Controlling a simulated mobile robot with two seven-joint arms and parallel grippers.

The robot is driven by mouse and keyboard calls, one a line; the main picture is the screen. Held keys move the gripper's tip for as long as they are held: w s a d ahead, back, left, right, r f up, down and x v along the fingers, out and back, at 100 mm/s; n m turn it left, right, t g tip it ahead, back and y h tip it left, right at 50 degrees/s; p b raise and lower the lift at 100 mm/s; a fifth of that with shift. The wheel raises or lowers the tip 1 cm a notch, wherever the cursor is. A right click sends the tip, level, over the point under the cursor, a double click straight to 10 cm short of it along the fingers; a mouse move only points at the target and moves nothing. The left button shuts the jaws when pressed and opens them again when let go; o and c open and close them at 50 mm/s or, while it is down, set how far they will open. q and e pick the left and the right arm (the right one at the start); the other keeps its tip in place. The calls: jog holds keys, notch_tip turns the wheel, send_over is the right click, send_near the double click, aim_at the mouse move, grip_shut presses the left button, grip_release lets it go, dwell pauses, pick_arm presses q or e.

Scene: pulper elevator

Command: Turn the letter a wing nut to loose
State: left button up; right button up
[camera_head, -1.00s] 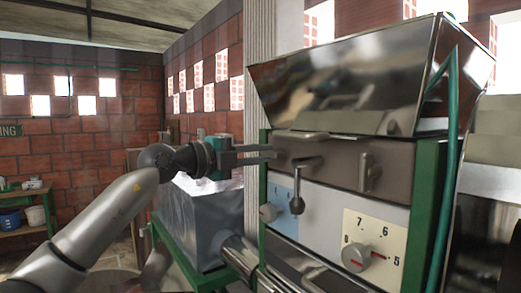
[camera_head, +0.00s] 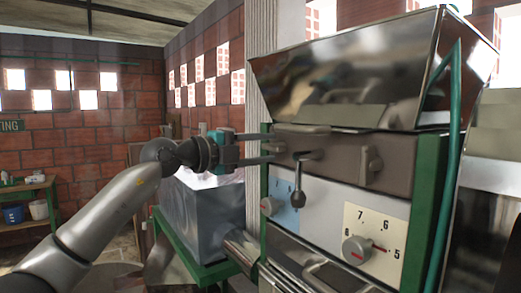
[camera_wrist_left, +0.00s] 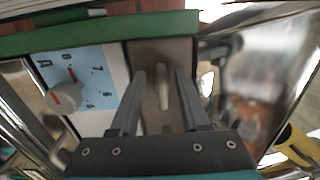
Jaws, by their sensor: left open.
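The letter-side wing nut (camera_wrist_left: 162,92) is a pale, narrow piece on the grey-brown plate in the left wrist view. It stands between the two fingers of my left gripper (camera_wrist_left: 160,76), with a gap visible on each side. In the head view my left gripper (camera_head: 272,151) reaches in from the left, open, its fingertips at the left end of the machine's grey-brown bar (camera_head: 335,162). The fingers hide the wing nut there. A similar wing nut (camera_head: 371,165) sits at the bar's right. My right gripper is out of view.
A dark lever (camera_head: 298,185) hangs just right of the fingertips. Below are a blue letter dial (camera_head: 270,206) and a cream number dial (camera_head: 356,249). A metal hopper (camera_head: 345,85) overhangs the bar. Green frame posts (camera_head: 425,215) flank the panel.

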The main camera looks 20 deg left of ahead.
pick_arm(q)
jog(key=shift+s+a, duration=0.3)
jog(key=shift+a, duration=0.1)
jog(key=b+v, duration=0.5)
jog(key=v, duration=0.9)
jog(key=shift+s+b, duration=0.15)
jog(key=shift+b, duration=0.15)
jog(key=shift+d, duration=0.15)
